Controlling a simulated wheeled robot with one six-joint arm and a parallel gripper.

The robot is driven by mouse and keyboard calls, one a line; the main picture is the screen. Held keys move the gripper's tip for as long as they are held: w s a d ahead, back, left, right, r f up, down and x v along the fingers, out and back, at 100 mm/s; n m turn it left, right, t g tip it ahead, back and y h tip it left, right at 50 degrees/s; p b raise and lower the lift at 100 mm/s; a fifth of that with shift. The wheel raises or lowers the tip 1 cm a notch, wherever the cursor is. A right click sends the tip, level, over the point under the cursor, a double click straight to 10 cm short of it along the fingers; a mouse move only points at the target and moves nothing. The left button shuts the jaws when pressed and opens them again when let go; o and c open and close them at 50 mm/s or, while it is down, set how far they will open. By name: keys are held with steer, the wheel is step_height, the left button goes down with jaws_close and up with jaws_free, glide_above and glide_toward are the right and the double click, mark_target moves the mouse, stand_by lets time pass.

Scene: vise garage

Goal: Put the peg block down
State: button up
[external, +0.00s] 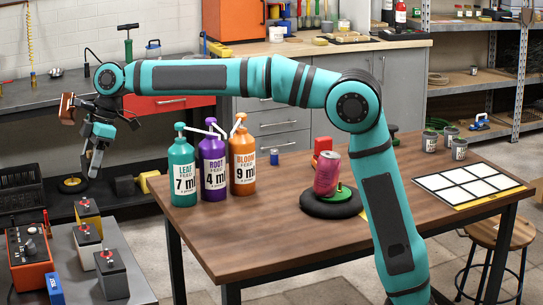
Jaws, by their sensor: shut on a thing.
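My gripper (80,106) is at the far left in the external view, at the end of my outstretched arm. It is shut on a small brown block, which I take to be the peg block (67,109). The block is held up in the air, in front of the dark workbench at the back left. The gripper's fingers are small and partly hidden here, so the exact grip and the block's tilt are unclear.
A wooden table (300,235) holds teal (184,170), purple (213,168) and orange (243,165) pump bottles. A pink can (327,173) and a white-panelled board (466,184) are farther right. Batteries and an orange charger (32,262) stand at the lower left. The table's front is clear.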

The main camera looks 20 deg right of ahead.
steer(key=w+d+n+g, duration=0.1)
steer(key=w+d+n, duration=0.2)
steer(key=w+d, duration=1.4)
steer(key=w+d+n+g+h, duration=0.1)
steer(key=w+d+n, duration=0.1)
steer(key=w+d, duration=0.7)
steer(key=w+d+n+g, duration=0.15)
steer(key=w+d, duration=0.35)
steer(key=d, duration=0.7)
steer(key=shift+n+t, duration=0.45)
steer(key=f, duration=1.5)
steer(key=shift+s+f, duration=0.15)
steer(key=shift+s, duration=0.05)
steer(key=shift+f, duration=2.4)
steer(key=shift+f, duration=0.1)
steer(key=o, duration=1)
steer(key=shift+a+v, duration=0.15)
steer(key=shift+v, duration=2.9)
steer(key=shift+a+v, duration=0.1)
steer(key=shift+v, duration=2.95)
